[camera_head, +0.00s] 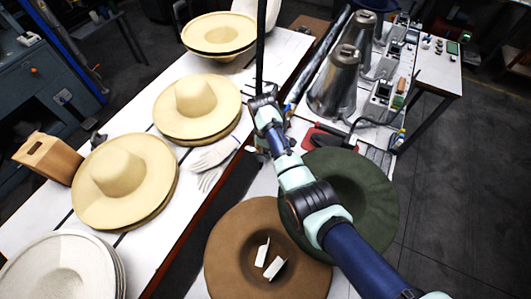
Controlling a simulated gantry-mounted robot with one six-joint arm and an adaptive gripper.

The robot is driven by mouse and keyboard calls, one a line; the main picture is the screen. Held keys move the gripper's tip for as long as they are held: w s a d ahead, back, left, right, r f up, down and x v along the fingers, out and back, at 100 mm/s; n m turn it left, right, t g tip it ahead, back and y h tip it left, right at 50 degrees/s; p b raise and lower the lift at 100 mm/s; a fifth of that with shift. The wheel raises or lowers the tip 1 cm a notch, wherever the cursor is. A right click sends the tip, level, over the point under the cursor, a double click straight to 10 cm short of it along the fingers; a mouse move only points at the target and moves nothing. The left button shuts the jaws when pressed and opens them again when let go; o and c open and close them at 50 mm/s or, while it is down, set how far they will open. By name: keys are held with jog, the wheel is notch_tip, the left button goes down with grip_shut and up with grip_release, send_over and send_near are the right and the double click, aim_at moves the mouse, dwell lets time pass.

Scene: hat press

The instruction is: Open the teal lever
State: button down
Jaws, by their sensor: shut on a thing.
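A long, thin, dark upright bar (260,45) comes down from the top edge of the head view. It seems to be the lever, though no teal colour shows on it. My gripper (262,92) is at the lower end of this bar and is shut on it. The fingers are small and dark here, and the exact contact is hard to see. The upper end of the bar is outside the picture.
Straw hats (198,107) and a white glove (212,158) lie on the white table to the left. A brown hat (228,243) and a green hat (375,190) lie below my arm. Metal cones (335,82) stand to the right of the gripper.

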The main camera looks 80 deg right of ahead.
jog(key=shift+w, duration=0.1)
dwell(0.3)
jog(key=c, duration=1.2)
grip_release()
jog(key=shift+c, duration=0.2)
jog(key=shift+r, duration=0.1)
